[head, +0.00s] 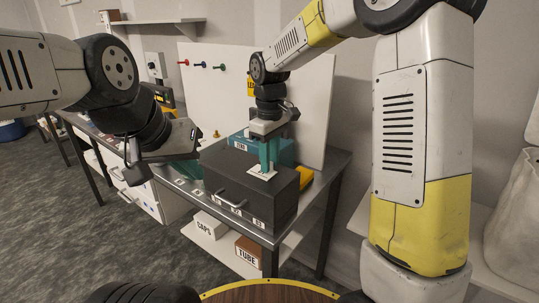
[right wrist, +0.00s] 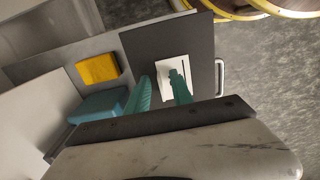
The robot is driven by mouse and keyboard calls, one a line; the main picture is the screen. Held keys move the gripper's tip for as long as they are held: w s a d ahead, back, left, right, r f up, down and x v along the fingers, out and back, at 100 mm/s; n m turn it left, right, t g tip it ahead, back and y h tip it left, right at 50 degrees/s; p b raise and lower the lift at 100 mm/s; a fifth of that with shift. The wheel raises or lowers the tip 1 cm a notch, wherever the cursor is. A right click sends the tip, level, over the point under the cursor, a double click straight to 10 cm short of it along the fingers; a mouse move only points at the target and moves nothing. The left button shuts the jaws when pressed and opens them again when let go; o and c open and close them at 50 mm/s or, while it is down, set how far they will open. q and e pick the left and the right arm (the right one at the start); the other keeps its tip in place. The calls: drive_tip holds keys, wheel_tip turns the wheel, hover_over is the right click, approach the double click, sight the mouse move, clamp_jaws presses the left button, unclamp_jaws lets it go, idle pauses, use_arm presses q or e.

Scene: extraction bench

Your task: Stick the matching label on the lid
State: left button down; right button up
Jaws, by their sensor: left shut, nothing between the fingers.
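A dark grey box with a flat lid (head: 229,166) and a front handle stands on the bench; its lid also shows in the right wrist view (right wrist: 205,35). A white square label (head: 254,174) lies on the lid, appearing flat; it also shows in the right wrist view (right wrist: 166,68). Its print is unreadable. My right gripper (head: 268,166) points down at the label. In the right wrist view its teal fingers (right wrist: 160,80) stand apart, one in front of the label, with nothing visibly held. My left gripper (head: 190,174) is shut and empty, left of the box.
A teal box (head: 284,150) and a yellow object (head: 305,177) are behind the dark box. Small white tags (head: 197,192) lie on the bench at left. Boxes marked CAPS (head: 206,227) and TUBE (head: 248,252) sit on the lower shelf. A white panel (head: 300,85) stands behind.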

wheel_tip(320, 180, up, 8)
drive_tip(key=shift+f, duration=0.2)
drive_tip(key=shift+r, duration=0.1)
use_arm(q)
drive_tip(key=shift+w, duration=0.1)
use_arm(e)
drive_tip(key=shift+d, duration=0.1)
idle(0.5)
